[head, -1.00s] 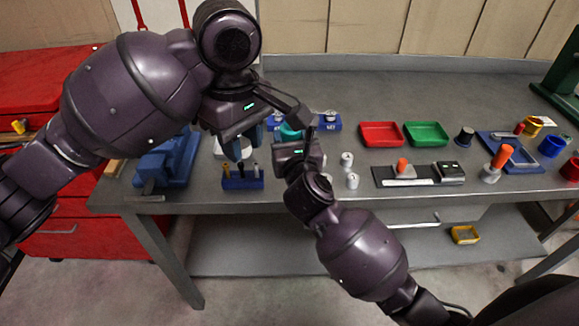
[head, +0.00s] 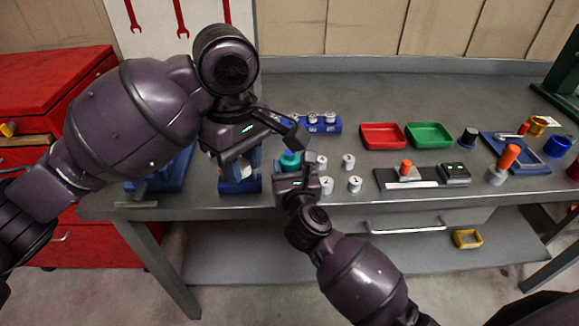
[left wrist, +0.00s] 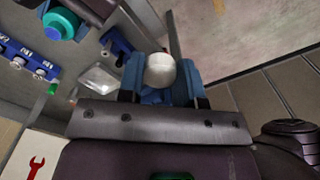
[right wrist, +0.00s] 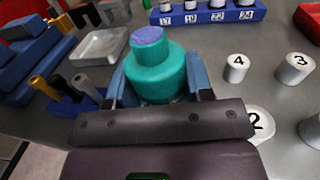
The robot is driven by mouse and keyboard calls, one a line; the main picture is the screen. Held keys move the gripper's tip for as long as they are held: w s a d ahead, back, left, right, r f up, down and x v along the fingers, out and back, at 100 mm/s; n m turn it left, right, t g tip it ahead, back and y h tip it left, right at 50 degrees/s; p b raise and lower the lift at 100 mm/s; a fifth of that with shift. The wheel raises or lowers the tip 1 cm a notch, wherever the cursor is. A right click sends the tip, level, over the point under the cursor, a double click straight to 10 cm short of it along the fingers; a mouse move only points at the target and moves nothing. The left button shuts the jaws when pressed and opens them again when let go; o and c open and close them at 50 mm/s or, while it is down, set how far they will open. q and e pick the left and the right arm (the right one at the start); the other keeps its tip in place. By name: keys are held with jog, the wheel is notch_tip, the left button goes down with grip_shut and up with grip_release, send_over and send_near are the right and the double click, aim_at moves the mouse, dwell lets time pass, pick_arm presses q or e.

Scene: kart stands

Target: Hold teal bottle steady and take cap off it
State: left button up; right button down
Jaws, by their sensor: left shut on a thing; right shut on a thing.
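The teal bottle (head: 290,160) stands upright at the bench front, its bluish-purple top uncovered in the right wrist view (right wrist: 150,37). My right gripper (head: 290,172) is shut around the bottle's body, with one blue finger on each side of it (right wrist: 158,85). My left gripper (head: 240,165) is shut on a round white cap (left wrist: 160,70). It holds the cap to the left of the bottle, apart from it, above a blue tool holder. In the head view the left fingers largely hide the cap.
White numbered pieces (head: 348,161) stand right of the bottle. A blue rack (head: 320,129) is behind. A pale grey tray (right wrist: 98,47) and a blue tool holder (head: 228,187) are to the left. Red (head: 382,142) and green (head: 428,140) trays lie further right. Bench room behind is clear.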

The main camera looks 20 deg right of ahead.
jog(key=shift+f, duration=0.25)
jog(key=c, duration=0.5)
grip_release()
jog(key=shift+r, duration=0.1)
jog(key=shift+r, duration=0.15)
jog(key=s+a, duration=0.1)
jog(key=s, duration=1.1)
jog(key=shift+a, duration=0.25)
